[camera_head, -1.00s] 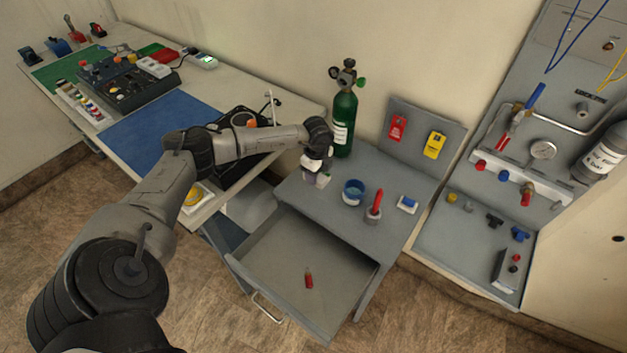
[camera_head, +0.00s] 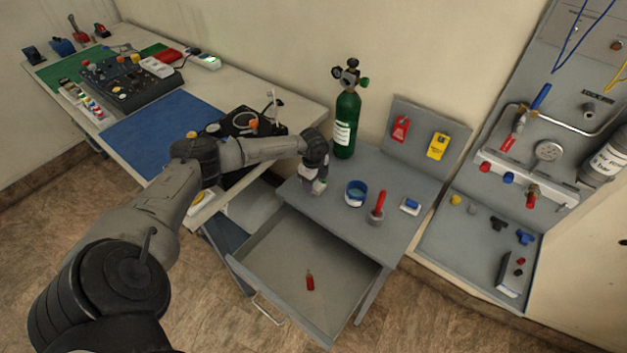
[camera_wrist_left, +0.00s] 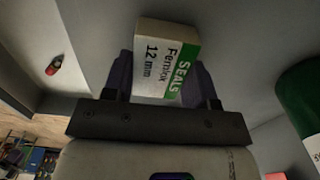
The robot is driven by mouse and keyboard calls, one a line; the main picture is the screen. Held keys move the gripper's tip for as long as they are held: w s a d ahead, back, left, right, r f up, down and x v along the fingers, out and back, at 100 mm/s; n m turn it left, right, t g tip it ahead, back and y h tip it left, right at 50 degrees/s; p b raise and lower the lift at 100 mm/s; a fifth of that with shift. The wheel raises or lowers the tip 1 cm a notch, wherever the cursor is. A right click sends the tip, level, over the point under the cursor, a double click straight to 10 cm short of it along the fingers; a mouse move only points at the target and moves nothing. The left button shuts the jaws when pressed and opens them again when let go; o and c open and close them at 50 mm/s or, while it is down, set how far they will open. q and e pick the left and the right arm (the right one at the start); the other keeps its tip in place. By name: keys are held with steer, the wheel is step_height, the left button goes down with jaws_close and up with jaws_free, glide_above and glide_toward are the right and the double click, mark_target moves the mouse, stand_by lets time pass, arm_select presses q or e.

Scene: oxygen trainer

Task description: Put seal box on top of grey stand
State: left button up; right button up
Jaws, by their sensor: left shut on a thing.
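The seal box (camera_wrist_left: 166,62) is a small white and green carton marked "SEALS Fernlok 12 mm". In the left wrist view it sits between the two dark fingers of my left gripper (camera_wrist_left: 163,82), which is shut on it. My right gripper is not in view.
The stand's drawer (camera_head: 285,262) is open with a small red item (camera_head: 310,280) inside. A green cylinder (camera_head: 346,125) stands behind. A blue-rimmed container (camera_head: 356,192), a red-handled item (camera_head: 378,206) and a blue-white item (camera_head: 410,205) stand to the right. The stand's front top is clear.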

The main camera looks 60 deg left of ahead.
arm_select(q)
steer(key=o, duration=0.5)
steer(key=shift+f, duration=0.15)
steer(key=shift+c, duration=0.2)
steer(key=o, duration=0.5)
steer(key=shift+c, duration=0.2)
step_height(320, 180, up, 12)
steer(key=p, duration=0.1)
steer(key=shift+r+p, duration=0.2)
steer(key=shift+p, duration=0.2)
